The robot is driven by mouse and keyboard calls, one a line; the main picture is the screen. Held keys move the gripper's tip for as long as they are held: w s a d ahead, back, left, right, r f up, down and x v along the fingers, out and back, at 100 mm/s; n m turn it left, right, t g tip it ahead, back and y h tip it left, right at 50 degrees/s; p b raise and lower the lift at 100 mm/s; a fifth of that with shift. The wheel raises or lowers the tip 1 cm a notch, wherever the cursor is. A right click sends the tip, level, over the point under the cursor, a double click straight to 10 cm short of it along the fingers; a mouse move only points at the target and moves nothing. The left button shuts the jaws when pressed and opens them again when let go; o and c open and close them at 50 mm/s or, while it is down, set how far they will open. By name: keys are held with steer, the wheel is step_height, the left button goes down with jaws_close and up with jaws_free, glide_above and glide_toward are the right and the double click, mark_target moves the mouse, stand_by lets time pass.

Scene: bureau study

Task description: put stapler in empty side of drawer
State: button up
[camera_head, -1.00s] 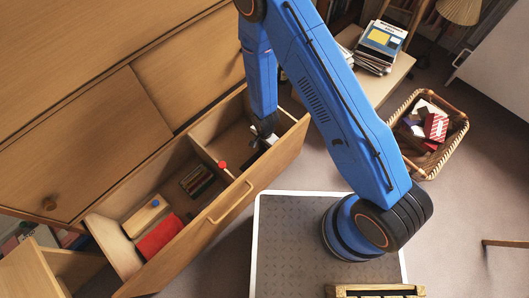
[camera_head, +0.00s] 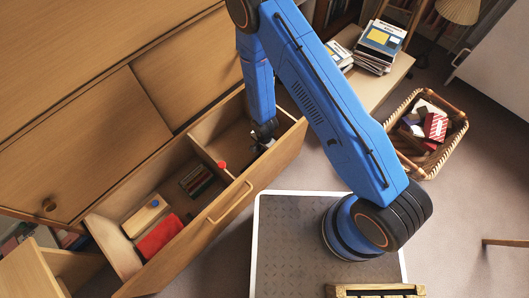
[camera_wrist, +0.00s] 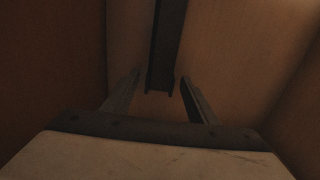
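My gripper (camera_head: 265,142) is inside the right compartment of the open drawer (camera_head: 224,212), and its fingers are mostly hidden in the head view. In the wrist view the two fingers of my gripper (camera_wrist: 160,78) stand apart. A long dark bar, seemingly the stapler (camera_wrist: 166,45), lies between and beyond them, with a visible gap on each side. It appears to rest on the wooden compartment floor (camera_wrist: 230,50). I cannot pick out the stapler clearly in the head view.
A divider (camera_head: 211,160) separates this compartment from the left one. That side holds a red-topped item (camera_head: 222,164), dark small boxes (camera_head: 196,181), a wooden block (camera_head: 146,216) and a red book (camera_head: 160,236). A basket (camera_head: 461,128) stands right on the floor.

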step_height(320, 180, up, 12)
stand_by(0.9)
steer(key=shift+r, duration=0.2)
steer(key=w+d+r+n+t, duration=0.1)
steer(key=w+d+r, duration=0.2)
steer(key=r, duration=0.6)
steer(key=w+d+r+n, duration=0.1)
steer(key=w+d+r, duration=0.2)
steer(key=r, duration=0.7)
steer(key=s+d+r+n+t, duration=0.1)
steer(key=d+r, duration=0.4)
steer(key=r, duration=0.3)
steer(key=s+d+r+n, duration=0.1)
steer(key=d+r, duration=0.4)
steer(key=r, duration=0.3)
steer(key=s+d+r+n+t, duration=0.1)
steer(key=s+d+r+n, duration=0.1)
steer(key=s+d+r, duration=0.5)
steer(key=s+d+r+n+t, duration=0.1)
steer(key=s+d+r+n, duration=0.1)
steer(key=s+d+r, duration=0.6)
steer(key=s+r, duration=0.3)
steer(key=s, duration=0.2)
steer(key=shift+s+r+t, duration=0.35)
steer(key=shift+r+t, duration=0.05)
